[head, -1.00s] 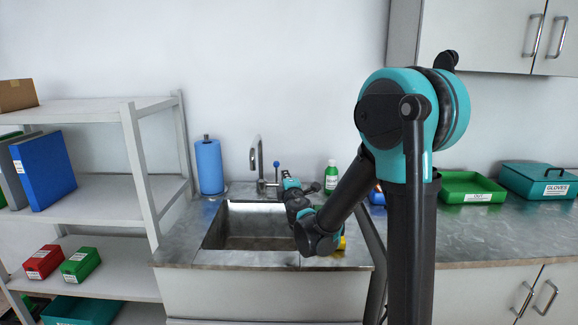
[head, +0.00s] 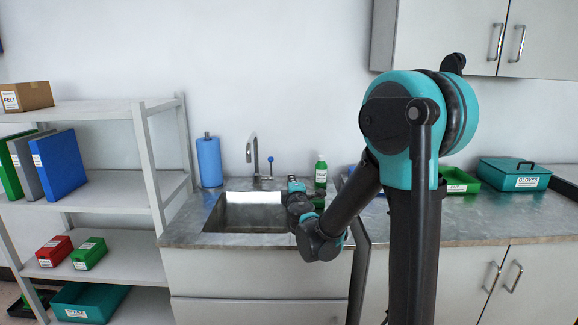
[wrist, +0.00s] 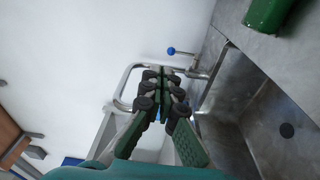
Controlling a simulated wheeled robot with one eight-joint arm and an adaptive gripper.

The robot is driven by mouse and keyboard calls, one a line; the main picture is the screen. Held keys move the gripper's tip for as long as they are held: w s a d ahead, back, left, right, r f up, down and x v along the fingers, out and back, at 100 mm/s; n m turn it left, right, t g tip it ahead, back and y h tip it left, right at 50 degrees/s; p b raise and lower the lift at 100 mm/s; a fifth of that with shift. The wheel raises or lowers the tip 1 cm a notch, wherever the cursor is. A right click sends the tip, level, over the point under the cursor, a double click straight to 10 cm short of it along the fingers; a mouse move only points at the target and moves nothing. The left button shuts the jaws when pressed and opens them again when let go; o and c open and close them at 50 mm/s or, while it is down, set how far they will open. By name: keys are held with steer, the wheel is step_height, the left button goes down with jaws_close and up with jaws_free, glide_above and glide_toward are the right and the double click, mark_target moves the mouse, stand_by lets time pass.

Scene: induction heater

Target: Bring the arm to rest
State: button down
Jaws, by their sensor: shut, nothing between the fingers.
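My gripper (wrist: 163,80) is shut and empty, with its dark fingers together in the wrist view. In the head view my arm is folded, with its wrist over the right side of the sink (head: 210,225). The fingers are too small there to make out. In the wrist view the sink basin (wrist: 285,130) lies to the right of the fingers. The tap with its blue-knobbed lever (wrist: 171,50) shows behind them; no touch can be made out.
A green bottle (head: 321,170) and a blue paper roll (head: 209,162) stand by the sink. A white shelf (head: 110,190) with binders and bins is at the left. A green tray (head: 459,187) and a teal gloves box (head: 515,174) sit on the right counter. Wall cupboards (head: 440,30) hang above.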

steer(key=s+d+f+m+g+h, duration=0.1)
steer(key=s+d+m+h, duration=0.25)
steer(key=d, duration=0.35)
steer(key=s+d+f+m+g+h, duration=0.1)
steer(key=s+d+f+m+h, duration=0.1)
steer(key=d+m, duration=0.35)
steer(key=s+d+f+m+g+h, duration=0.2)
steer(key=s+d+f+m+g, duration=0.3)
steer(key=s+d+f, duration=0.4)
steer(key=s+a+f+m+g+y, duration=0.1)
steer(key=s+f+m+g+y, duration=0.1)
steer(key=s+f, duration=0.3)
steer(key=s+a+f+m+g+y, duration=0.2)
steer(key=s+f+g+y, duration=0.1)
steer(key=s, duration=1.1)
step_height(320, 180, down, 2)
steer(key=shift+s+f+m+g, duration=0.2)
steer(key=shift+s+m+g, duration=0.1)
steer(key=shift+g, duration=0.6)
